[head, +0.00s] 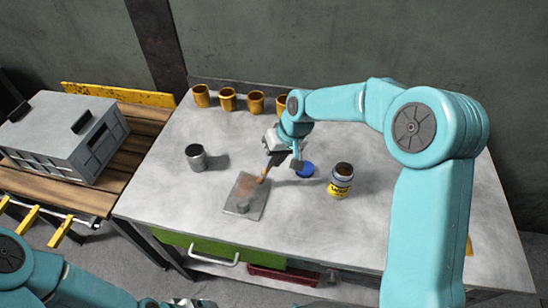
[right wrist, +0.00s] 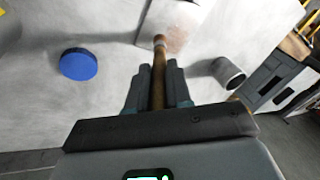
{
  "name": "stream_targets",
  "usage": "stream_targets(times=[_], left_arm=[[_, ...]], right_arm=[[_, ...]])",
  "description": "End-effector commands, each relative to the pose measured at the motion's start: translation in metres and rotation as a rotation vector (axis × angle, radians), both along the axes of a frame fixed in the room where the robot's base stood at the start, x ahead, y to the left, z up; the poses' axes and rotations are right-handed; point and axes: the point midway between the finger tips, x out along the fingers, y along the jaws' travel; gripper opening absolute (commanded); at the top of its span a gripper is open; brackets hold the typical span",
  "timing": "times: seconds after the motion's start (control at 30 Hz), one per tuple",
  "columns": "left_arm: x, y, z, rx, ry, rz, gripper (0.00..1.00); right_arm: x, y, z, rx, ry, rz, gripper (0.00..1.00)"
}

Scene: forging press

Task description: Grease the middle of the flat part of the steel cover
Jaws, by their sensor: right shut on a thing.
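My right gripper (head: 283,155) is shut on a brush (right wrist: 158,85) with a wooden handle. The brush points down and its tip is at the cover's smeared area; I cannot tell whether it touches. The cover (right wrist: 186,18) also shows at the top of the right wrist view. An open can with a yellow label (head: 341,186) stands to the right. My left gripper (head: 185,302) barely shows at the bottom edge.
A blue lid (head: 305,169) lies between the cover and the can. A grey metal cup (head: 196,157) stands left of the cover. Several yellow cups (head: 227,99) line the back of the bench. The bench front (head: 300,235) is clear.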

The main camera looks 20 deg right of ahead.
Motion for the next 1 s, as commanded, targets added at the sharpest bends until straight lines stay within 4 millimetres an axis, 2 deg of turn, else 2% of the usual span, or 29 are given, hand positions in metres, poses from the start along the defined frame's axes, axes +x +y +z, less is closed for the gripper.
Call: stream_targets(times=[1.0], left_arm=[[0.000, 0.000, -0.009, 0.000, 0.000, 0.000, 0.89]], right_arm=[[0.000, 0.001, -0.010, 0.000, 0.000, 0.000, 0.00]])
